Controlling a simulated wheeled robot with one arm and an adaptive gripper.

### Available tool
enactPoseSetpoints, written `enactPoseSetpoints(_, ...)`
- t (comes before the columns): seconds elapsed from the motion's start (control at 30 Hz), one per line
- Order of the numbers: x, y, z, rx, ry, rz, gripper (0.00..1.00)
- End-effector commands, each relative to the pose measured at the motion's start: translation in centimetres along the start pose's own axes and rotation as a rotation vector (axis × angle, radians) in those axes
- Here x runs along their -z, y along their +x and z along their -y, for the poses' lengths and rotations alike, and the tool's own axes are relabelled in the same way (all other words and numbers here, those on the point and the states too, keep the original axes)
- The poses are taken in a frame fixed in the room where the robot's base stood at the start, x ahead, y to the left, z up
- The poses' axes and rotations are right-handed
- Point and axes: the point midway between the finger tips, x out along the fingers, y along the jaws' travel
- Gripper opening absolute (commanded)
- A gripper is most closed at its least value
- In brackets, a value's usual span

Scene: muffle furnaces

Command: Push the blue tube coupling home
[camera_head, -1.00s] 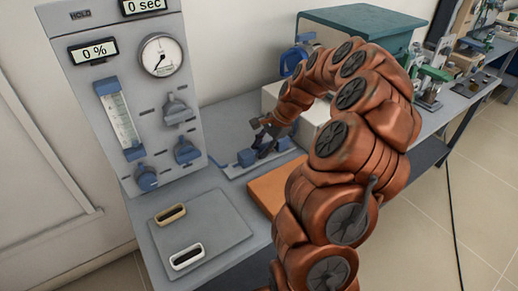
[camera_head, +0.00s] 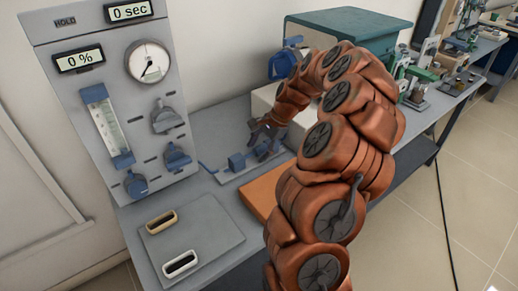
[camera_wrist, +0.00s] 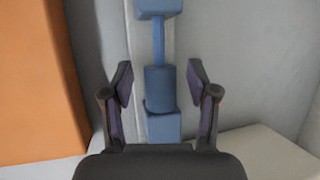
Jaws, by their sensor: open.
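In the wrist view, a blue fitting runs up the middle: a block (camera_wrist: 163,126) nearest me, a wider blue cylinder, likely the tube coupling (camera_wrist: 159,84), a thin blue tube (camera_wrist: 158,40), and a far block (camera_wrist: 157,8). The coupling appears to meet the near block; I cannot tell whether any gap is left. My gripper (camera_wrist: 160,82) is open, one finger on each side of the coupling and apart from it. In the head view, my gripper (camera_head: 262,138) is over the bench beside a blue block (camera_head: 236,162); the coupling is hard to make out there.
An orange board (camera_head: 262,195) lies in front of the fitting. A grey control panel (camera_head: 112,100) with knobs stands left. A pad with two slotted pieces (camera_head: 192,230) lies front left. A pale box and green-topped unit (camera_head: 350,20) stand behind my arm.

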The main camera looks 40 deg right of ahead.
Motion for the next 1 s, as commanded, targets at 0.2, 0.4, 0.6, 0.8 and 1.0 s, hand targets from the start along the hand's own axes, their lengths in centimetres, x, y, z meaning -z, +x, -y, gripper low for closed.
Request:
enactPoseSetpoints(0.2,0.1,-1.0,0.1,0.003,0.001,-0.002,0.59)
enactPoseSetpoints(0.4,0.1,-4.4,0.1,0.006,0.001,-0.004,0.59)
enactPoseSetpoints(0.6,0.2,-8.3,0.1,0.007,0.0,-0.006,0.59)
enactPoseSetpoints(0.8,0.1,-10.9,0.1,0.003,0.001,-0.004,0.59)
enactPoseSetpoints(1.0,0.1,-12.0,0.0,0.001,0.001,-0.001,0.59)
